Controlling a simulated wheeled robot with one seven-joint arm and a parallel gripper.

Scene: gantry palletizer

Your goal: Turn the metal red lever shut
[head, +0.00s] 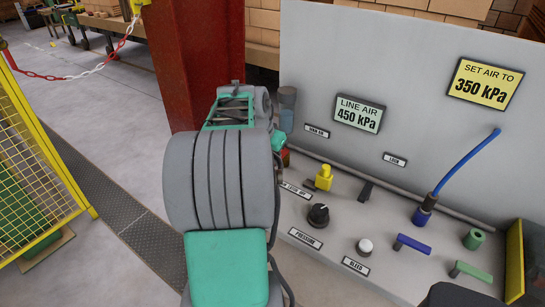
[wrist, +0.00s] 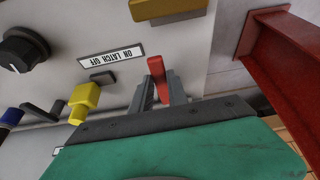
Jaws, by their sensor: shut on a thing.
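The red lever (wrist: 157,73) stands up from the grey panel in the wrist view. My gripper (wrist: 161,92) has its two grey fingers on either side of the lever, closed on it. The lever's tip shows above the fingers, and its lower part is hidden between them. In the head view my arm covers most of the area around the lever, so its angle cannot be told there.
A yellow fitting (head: 324,178) and a black pressure knob (head: 319,215) sit close by on the panel. A blue hose (head: 468,162) and a blue lever (head: 413,243) are farther right. A red column (head: 196,60) stands behind my arm. Yellow mesh fencing (head: 35,155) is at left.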

